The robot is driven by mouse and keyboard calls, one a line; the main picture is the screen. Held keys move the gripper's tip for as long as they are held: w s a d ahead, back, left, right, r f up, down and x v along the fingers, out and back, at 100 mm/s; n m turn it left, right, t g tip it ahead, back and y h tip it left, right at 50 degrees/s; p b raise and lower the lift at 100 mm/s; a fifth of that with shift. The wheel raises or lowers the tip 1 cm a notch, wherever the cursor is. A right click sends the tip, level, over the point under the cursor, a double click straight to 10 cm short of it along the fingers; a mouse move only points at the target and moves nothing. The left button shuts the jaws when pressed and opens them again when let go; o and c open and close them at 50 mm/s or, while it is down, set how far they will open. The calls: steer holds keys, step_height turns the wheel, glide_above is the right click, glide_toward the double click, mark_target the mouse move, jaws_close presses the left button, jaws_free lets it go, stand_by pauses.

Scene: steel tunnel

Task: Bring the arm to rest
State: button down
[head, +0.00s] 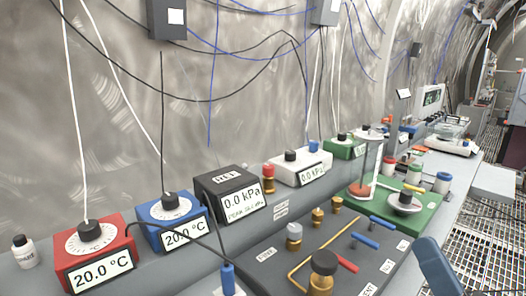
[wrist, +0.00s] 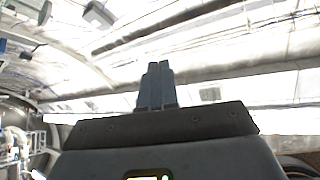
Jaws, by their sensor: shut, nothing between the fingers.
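My gripper (wrist: 157,68) shows in the wrist view with its two blue-grey fingers pressed together and nothing between them. It points at the bright tunnel ceiling and is apart from any object there. In the head view a blue-grey piece of my arm (head: 440,268) shows at the lower right, in front of the bench edge. The rest of my arm is out of the head view.
Along the grey bench stand a red box (head: 92,258), a blue box (head: 172,222), a black box (head: 228,192), a white box (head: 300,166) and a dark valve panel (head: 335,250). A green base (head: 420,215) lies behind the panel.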

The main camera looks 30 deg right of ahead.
steer(key=s+a+f+n+g+y, duration=0.5)
steer(key=s+a+f+n+g, duration=0.3)
steer(key=s+a+f, duration=0.5)
step_height(320, 180, down, 3)
steer(key=shift+s+a+r+g, duration=0.15)
steer(key=shift+s+a+g, duration=0.05)
steer(key=shift+s+g, duration=0.85)
steer(key=shift+s, duration=0.1)
